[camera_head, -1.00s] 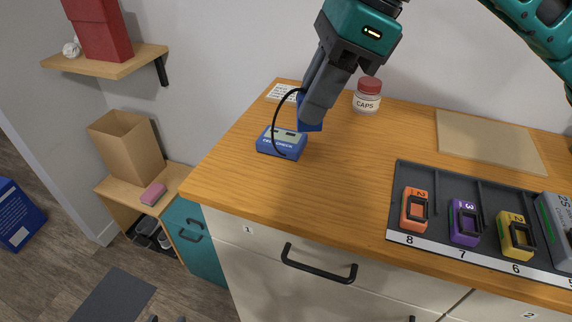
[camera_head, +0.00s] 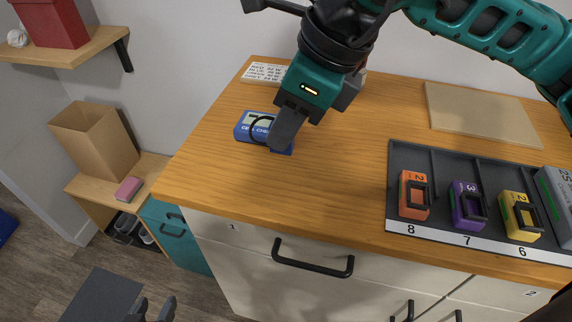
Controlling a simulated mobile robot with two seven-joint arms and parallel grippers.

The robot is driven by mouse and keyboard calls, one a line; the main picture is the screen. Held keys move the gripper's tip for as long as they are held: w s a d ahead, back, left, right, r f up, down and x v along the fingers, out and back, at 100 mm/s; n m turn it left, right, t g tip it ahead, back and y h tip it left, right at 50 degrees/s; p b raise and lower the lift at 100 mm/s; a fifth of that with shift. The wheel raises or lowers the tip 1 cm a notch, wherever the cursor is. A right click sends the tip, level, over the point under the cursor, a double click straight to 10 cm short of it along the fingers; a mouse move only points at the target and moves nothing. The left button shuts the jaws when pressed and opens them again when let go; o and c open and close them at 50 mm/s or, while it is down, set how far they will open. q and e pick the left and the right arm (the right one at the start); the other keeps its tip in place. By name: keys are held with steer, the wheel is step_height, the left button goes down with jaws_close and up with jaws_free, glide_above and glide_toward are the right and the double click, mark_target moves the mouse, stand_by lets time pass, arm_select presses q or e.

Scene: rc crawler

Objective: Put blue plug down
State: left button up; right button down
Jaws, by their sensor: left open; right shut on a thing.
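The blue plug (camera_head: 283,151) is mostly hidden behind the fingers of my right gripper (camera_head: 281,142). That gripper is shut on it, low over the wooden worktop, close to the right end of the blue cell checker (camera_head: 245,130). I cannot tell whether the plug touches the worktop. A black cable (camera_head: 254,124) loops from the checker toward the plug. My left gripper (camera_head: 152,309) is open and empty at the bottom edge, in front of the cabinet and well below the worktop.
A dark tray (camera_head: 400,160) with orange (camera_head: 413,196), purple (camera_head: 466,207) and yellow (camera_head: 519,218) packs is at the right. A flat tan board (camera_head: 482,115) lies behind it. A printed card (camera_head: 262,72) lies at the back left. The worktop (camera_head: 335,165) between checker and tray is clear.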

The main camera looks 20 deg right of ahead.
arm_select(q)
steer(key=shift+w+d+b, duration=0.3)
steer(key=shift+b, duration=0.1)
arm_select(e)
step_height(320, 180, down, 8)
steer(key=shift+r, duration=0.25)
steer(key=shift+f, duration=0.15)
arm_select(q)
steer(key=shift+f, duration=0.2)
arm_select(e)
steer(key=c, duration=1)
jaws_free()
arm_select(q)
steer(key=shift+r, duration=0.1)
arm_select(e)
steer(key=shift+r, duration=0.3)
arm_select(q)
steer(key=shift+s+a+r+p, duration=0.25)
steer(key=shift+a+p, duration=0.15)
steer(key=shift+p, duration=0.35)
arm_select(e)
steer(key=v, duration=1.1)
steer(key=shift+r, duration=0.4)
steer(key=shift+s+d, duration=0.1)
